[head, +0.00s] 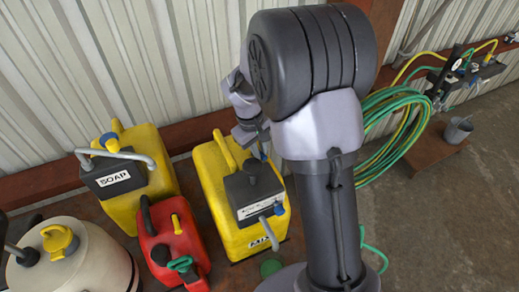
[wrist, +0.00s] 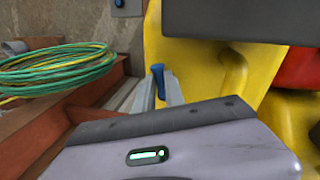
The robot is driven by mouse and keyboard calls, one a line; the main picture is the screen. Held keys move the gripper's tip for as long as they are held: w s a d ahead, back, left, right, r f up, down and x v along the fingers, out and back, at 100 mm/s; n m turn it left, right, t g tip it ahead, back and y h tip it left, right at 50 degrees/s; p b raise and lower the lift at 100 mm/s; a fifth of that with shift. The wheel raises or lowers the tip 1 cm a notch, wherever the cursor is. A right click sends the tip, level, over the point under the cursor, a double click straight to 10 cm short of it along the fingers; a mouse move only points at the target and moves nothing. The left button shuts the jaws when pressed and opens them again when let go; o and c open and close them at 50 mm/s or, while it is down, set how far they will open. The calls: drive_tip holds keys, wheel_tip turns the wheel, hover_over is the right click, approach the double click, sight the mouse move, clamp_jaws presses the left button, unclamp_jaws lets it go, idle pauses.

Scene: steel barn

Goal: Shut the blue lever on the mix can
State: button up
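The mix can (head: 222,180) is a yellow canister with a black cap block and a MIX label; its yellow side (wrist: 190,65) fills the middle of the wrist view. A blue lever (wrist: 158,80) stands upright beside it there. In the head view, a blue part (head: 263,155) shows by my gripper, behind the black cap; another blue piece (head: 279,208) sits near the grey spout. My gripper (wrist: 160,90) has its two grey fingers close together, one on each side of the blue lever. Whether they press on it I cannot tell. My arm hides part of the can's right side.
A yellow SOAP can (head: 150,205), a red can (head: 172,238) and a cream container (head: 85,265) stand to the left. Coiled green and yellow hoses (head: 395,130) hang at the right. A ribbed metal wall (head: 100,50) is behind. Open floor (head: 450,220) lies to the right.

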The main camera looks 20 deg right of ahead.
clamp_jaws()
drive_tip(key=shift+w+a+f+m+b, duration=0.1)
drive_tip(key=shift+a+f+m+b, duration=0.1)
drive_tip(key=shift+m+b, duration=0.45)
drive_tip(key=shift+a+r+m, duration=0.2)
drive_tip(key=shift+m, duration=0.65)
drive_tip(key=o, duration=0.6)
unclamp_jaws()
drive_tip(key=shift+o, duration=0.2)
drive_tip(key=a+r+p, duration=0.2)
drive_tip(key=a+r, duration=0.1)
drive_tip(key=r, duration=1.4)
drive_tip(key=shift+a+p, duration=0.2)
drive_tip(key=shift+p, duration=0.1)
